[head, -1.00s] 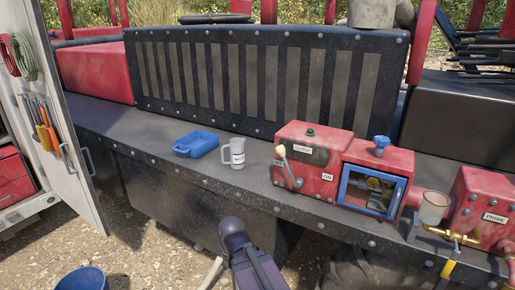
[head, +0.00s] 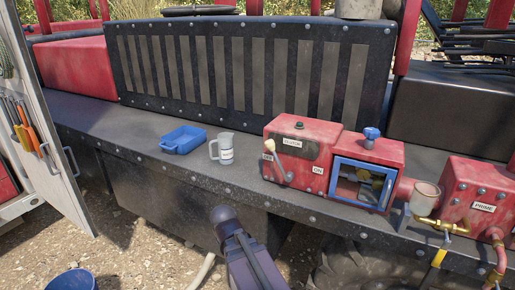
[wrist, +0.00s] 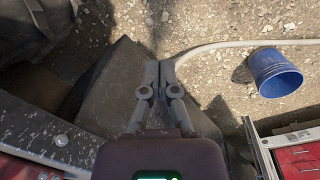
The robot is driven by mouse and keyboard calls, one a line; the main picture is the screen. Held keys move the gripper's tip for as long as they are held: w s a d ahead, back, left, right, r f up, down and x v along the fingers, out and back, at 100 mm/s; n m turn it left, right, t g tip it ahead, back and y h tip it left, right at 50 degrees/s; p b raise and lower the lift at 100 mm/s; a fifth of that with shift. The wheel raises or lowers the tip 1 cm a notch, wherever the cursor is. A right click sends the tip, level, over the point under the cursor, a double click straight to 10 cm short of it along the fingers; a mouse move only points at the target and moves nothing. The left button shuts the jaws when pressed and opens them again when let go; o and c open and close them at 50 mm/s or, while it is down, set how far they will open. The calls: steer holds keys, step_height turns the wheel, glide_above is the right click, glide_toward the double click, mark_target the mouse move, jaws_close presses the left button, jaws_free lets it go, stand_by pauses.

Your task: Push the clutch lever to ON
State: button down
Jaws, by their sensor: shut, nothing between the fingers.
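The clutch lever (head: 280,160) is a pale handle with a light knob on the front of the red clutch box (head: 306,139). It leans to the left, with its knob up beside a small label at the left that is hard to read. The ON label (head: 318,170) is on the right of the same face. My gripper (wrist: 158,67) is shut and empty in the wrist view, pointing down over the ground. In the head view my arm shows in front of the deck, below and left of the lever, and its fingertips are hidden. The lever is not in the wrist view.
A blue tray (head: 183,140) and a grey-white jug (head: 222,149) stand on the deck left of the box. A blue-framed glass door (head: 360,183) and a red PRIME unit (head: 478,196) are to the right. A blue bucket (wrist: 276,73) and a hose (wrist: 235,45) lie on the ground.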

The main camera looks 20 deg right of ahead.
steer(key=w+d+r+n+h, duration=0.1)
steer(key=w+d+r+h, duration=0.35)
steer(key=w, duration=0.25)
steer(key=w+d+r+n+h, duration=0.1)
steer(key=w+d+r+h, duration=0.2)
steer(key=w+d+h, duration=0.3)
steer(key=w+a+r+n+t+h, duration=0.1)
steer(key=w+a+r+h, duration=0.1)
steer(key=w+r+h, duration=0.6)
steer(key=w+r, duration=0.4)
steer(key=r, duration=0.2)
steer(key=shift+w+a+n+t, duration=0.15)
steer(key=shift+a+n+t, duration=0.15)
steer(key=shift+a+t, duration=0.1)
steer(key=s+d+r+p, duration=0.1)
steer(key=d+r+p, duration=0.1)
steer(key=d, duration=1)
steer(key=shift+s+d+r+p, duration=0.3)
steer(key=shift+d+r+p, duration=0.05)
steer(key=shift+r+p, duration=0.1)
